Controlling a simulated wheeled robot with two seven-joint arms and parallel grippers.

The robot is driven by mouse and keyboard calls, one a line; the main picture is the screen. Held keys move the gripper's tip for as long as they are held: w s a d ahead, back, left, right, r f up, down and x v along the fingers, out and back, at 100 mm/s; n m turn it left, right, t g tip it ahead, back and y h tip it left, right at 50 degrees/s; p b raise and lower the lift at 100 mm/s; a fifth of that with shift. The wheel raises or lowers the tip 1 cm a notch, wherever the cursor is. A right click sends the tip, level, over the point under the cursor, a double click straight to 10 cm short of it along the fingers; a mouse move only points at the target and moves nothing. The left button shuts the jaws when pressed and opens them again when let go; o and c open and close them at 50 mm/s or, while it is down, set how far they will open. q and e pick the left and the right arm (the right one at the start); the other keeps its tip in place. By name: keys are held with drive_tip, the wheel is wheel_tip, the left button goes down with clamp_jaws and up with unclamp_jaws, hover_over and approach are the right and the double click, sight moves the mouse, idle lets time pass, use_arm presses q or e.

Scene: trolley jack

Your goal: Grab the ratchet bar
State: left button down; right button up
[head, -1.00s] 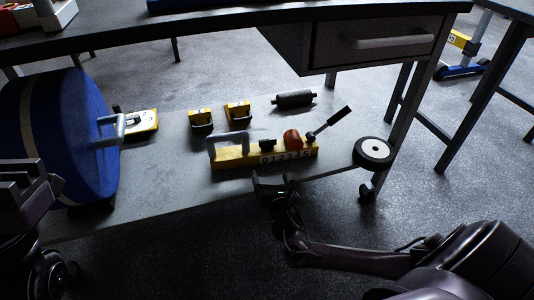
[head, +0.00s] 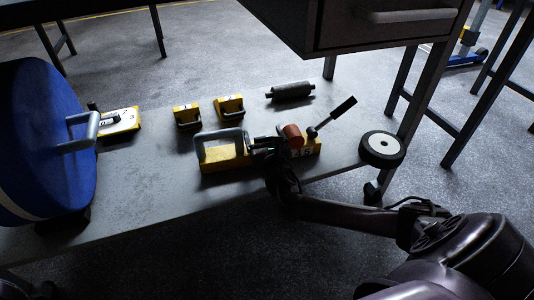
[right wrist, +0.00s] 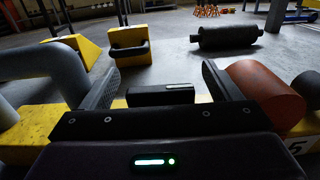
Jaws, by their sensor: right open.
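A yellow bar (head: 225,161) with printed numbers lies on the grey low shelf. It carries a grey loop handle (head: 221,138) at its left end, a red cylinder (head: 293,135) and a black-gripped lever (head: 335,115) at its right. My right gripper (head: 268,145) is over the middle of the bar. The grey handle (right wrist: 40,65) is left of the fingers, the red cylinder (right wrist: 265,90) right. My left gripper is out of view.
Two yellow blocks (head: 229,105) and a dark roller (head: 290,91) lie behind the bar. A blue drum (head: 45,140) stands left, beside a yellow gauge box (head: 120,121). A wheel (head: 382,148) is at right. A drawer (head: 390,25) hangs above.

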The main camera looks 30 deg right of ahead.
drive_tip(key=shift+w+d, duration=0.15)
drive_tip(key=shift+w, duration=0.35)
clamp_jaws()
drive_tip(key=shift+r, duration=0.2)
